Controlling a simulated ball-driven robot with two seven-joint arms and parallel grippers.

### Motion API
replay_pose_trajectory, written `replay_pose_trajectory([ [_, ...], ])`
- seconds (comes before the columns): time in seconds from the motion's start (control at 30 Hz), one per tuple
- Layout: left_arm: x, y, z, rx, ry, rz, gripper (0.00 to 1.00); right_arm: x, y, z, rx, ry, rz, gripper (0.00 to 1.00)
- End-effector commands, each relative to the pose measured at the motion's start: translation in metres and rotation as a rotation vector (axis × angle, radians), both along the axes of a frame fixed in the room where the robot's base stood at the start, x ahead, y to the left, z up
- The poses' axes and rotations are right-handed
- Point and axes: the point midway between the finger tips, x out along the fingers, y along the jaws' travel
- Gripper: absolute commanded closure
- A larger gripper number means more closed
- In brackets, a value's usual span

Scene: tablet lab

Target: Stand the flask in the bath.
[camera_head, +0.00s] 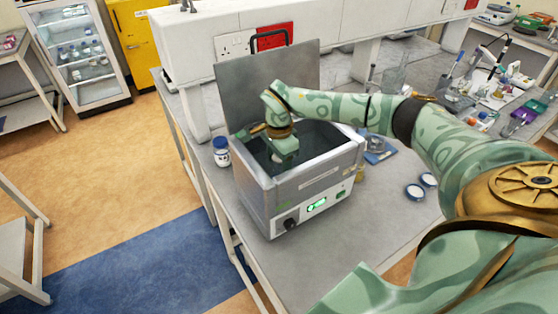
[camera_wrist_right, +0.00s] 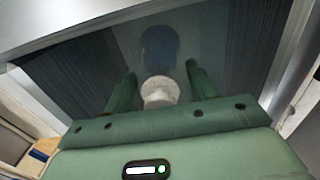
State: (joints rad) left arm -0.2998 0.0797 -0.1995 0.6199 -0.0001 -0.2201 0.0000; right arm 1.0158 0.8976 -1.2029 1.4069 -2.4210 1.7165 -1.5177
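The bath (camera_head: 318,184) is an open metal box with a green-lit display on its front, standing on the bench with its lid (camera_head: 268,85) raised behind it. My right gripper (camera_head: 285,157) reaches down inside the bath. In the right wrist view its two green fingers (camera_wrist_right: 161,76) are apart. A pale round top, apparently the flask's (camera_wrist_right: 159,92), sits between them with a visible gap on each side. The rest of the flask is hidden below its top, and I cannot make it out in the head view. My left gripper is not in view.
A white bottle with a blue cap (camera_head: 221,151) stands left of the bath. Right of it lie a blue pad (camera_head: 379,157) and blue-rimmed round dishes (camera_head: 415,192). Cluttered glassware stands at the far right. The bench front beside the bath is clear.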

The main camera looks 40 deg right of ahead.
Motion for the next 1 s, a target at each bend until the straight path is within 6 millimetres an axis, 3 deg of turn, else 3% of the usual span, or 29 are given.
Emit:
replay_pose_trajectory([
  [0.33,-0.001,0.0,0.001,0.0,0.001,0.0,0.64,0.001,0.0,0.008,0.0,-0.002,0.0,0.44],
  [0.8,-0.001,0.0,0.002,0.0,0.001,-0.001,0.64,0.001,0.0,0.107,0.0,-0.004,0.0,0.44],
  [1.0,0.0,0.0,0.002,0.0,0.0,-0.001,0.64,0.0,0.0,0.123,0.0,-0.001,0.0,0.44],
])
